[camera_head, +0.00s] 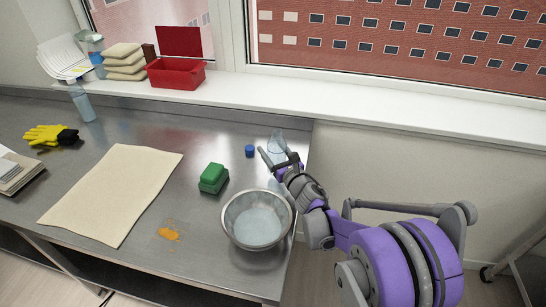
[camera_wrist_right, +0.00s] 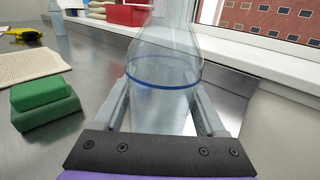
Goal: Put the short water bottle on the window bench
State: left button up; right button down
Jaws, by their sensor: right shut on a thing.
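A clear, see-through water bottle (camera_head: 277,140) stands upright at the right end of the steel table, partly hidden by my right gripper (camera_head: 277,161). In the right wrist view the same bottle (camera_wrist_right: 162,70) fills the middle, with a blue ring around it. The right gripper's fingers (camera_wrist_right: 160,105) are shut on its lower part, one on each side. Another clear bottle (camera_head: 82,103) stands on the table at the back left. The white window bench (camera_head: 330,95) runs along the wall behind the table. My left gripper is not in view.
A green block (camera_head: 213,178), a blue cap (camera_head: 249,151) and a metal bowl (camera_head: 231,228) are near the right arm. The bench's left part holds a red open box (camera_head: 178,76), stacked beige bags (camera_head: 124,62) and a bottle (camera_head: 94,48). Its right part is bare.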

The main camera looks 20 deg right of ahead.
jog(key=shift+f, duration=1.2)
jog(key=shift+f, duration=0.2)
jog(key=shift+c, duration=1.1)
grip_release()
jog(key=shift+r, duration=0.15)
jog(key=shift+s+r, duration=0.1)
jog(key=shift+s, duration=0.1)
jog(key=s, duration=0.7)
jog(key=s+b, duration=0.1)
jog(key=s, duration=0.3)
jog(key=shift+s+d, duration=0.25)
jog(key=shift+s, duration=0.05)
